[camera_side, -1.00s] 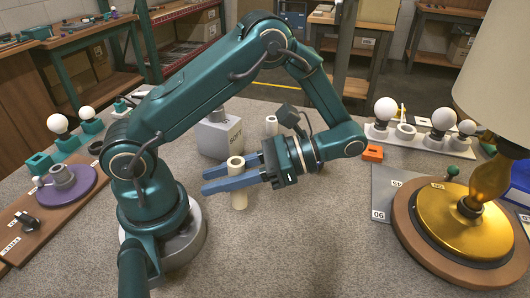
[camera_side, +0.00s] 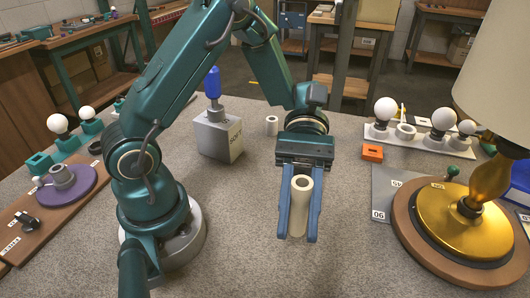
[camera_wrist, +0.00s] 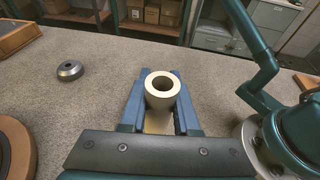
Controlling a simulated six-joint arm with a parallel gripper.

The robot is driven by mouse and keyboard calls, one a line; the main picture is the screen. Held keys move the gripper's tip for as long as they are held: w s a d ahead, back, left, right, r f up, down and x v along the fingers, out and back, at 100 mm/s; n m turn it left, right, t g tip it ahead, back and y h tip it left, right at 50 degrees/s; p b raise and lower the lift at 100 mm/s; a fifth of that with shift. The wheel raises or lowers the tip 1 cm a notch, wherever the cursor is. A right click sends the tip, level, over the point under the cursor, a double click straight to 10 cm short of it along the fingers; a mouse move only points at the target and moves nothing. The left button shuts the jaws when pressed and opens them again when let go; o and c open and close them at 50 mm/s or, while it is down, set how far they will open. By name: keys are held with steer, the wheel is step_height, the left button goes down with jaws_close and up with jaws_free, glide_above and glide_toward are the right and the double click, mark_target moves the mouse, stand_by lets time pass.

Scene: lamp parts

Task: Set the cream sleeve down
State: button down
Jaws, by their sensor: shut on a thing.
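My gripper (camera_side: 297,232) is shut on the cream sleeve (camera_side: 300,208), a hollow pale cylinder. The blue fingers press on its left and right sides. The sleeve stands roughly upright between them, its open top toward the camera. In the wrist view the sleeve (camera_wrist: 162,101) sits between the fingers, with its round bore showing. Its lower end is mostly hidden there, and I cannot tell whether it touches the table.
A smaller cream cylinder (camera_side: 272,126) stands behind, beside a grey block (camera_side: 216,138) with a blue-handled tool. An orange block (camera_side: 372,153), a grey plate (camera_side: 383,188) and the brass lamp on a wooden base (camera_side: 408,232) are to the right.

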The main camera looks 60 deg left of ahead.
steer(key=shift+s+d+f, duration=0.6)
steer(key=shift+d+f, duration=0.5)
steer(key=shift+f, duration=0.3)
steer(key=shift+s+d+f, duration=0.65)
steer(key=shift+d+f, duration=0.4)
steer(key=shift+f, duration=0.4)
steer(key=shift+s+d+f, duration=0.6)
steer(key=shift+d+f, duration=0.5)
steer(key=shift+f, duration=0.3)
steer(key=shift+f, duration=0.15)
steer(key=c, duration=0.6)
jaws_free()
steer(key=shift+c, duration=0.2)
